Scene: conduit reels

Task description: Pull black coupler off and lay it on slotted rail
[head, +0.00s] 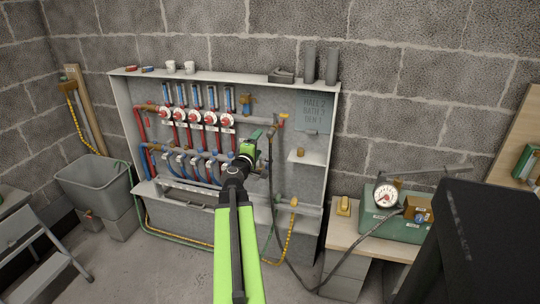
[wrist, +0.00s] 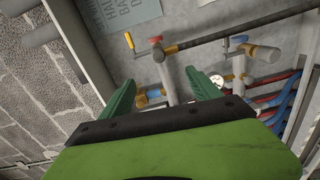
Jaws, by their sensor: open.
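My gripper (head: 260,138) is in front of the right part of the open manifold cabinet. In the wrist view its two green fingers (wrist: 163,90) are spread, with nothing held between them. Beyond the fingers is a grey pipe fitting with a red cap (wrist: 155,40), a yellow-handled lever (wrist: 128,41) and brass parts. I cannot single out the black coupler in either view; my gripper covers part of that area in the head view. A dark, long bar (head: 183,200) lies along the cabinet's lower ledge; I cannot tell whether it is the slotted rail.
The cabinet (head: 332,150) holds red-capped valves (head: 195,117), red and blue pipes and a small shelf (head: 308,158). A black hose (head: 345,250) runs to the green box with a gauge (head: 386,196) on the right bench. A grey tub (head: 92,180) and stepladder (head: 40,240) stand left.

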